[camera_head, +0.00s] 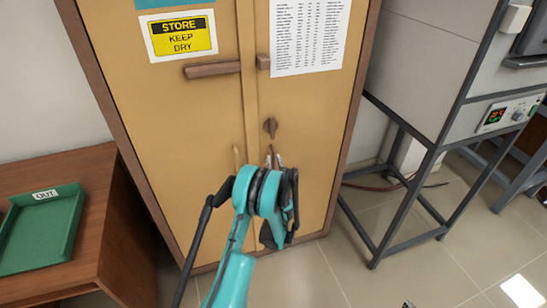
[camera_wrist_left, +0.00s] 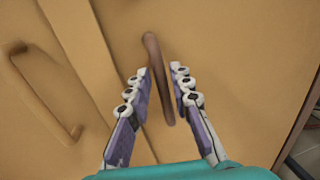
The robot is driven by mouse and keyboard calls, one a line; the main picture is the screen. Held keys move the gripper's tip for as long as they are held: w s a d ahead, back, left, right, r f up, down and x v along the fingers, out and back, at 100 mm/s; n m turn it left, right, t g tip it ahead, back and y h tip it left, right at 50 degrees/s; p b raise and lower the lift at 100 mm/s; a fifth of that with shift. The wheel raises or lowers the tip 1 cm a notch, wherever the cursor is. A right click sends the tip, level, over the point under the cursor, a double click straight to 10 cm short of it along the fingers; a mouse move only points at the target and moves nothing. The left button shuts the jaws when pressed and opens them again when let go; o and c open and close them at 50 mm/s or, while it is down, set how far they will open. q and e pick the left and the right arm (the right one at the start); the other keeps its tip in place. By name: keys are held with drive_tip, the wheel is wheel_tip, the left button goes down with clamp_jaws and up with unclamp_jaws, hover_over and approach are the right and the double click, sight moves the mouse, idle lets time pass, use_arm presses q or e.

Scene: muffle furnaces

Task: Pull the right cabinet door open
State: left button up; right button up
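The right cabinet door (camera_head: 309,120) is tan and looks closed, flush with the left door (camera_head: 190,120). Its brown bar handle (camera_wrist_left: 156,65) runs lengthwise between the two fingers of my left gripper (camera_wrist_left: 163,75) in the wrist view. The fingers stand on either side of the handle; whether a pad touches it I cannot tell. In the head view my left gripper (camera_head: 273,155) reaches to the right door beside the seam, and its wrist hides most of that handle. The left door's handle (camera_wrist_left: 45,100) is free at the left.
A wooden table (camera_head: 110,225) with a green tray (camera_head: 72,225) stands at the left. A furnace on a grey metal stand (camera_head: 430,160) is at the right. Tiled floor before the cabinet looks clear.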

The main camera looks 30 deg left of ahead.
use_arm(q)
drive_tip(key=shift+x, duration=1.05)
clamp_jaws()
drive_tip(key=shift+d, duration=0.15)
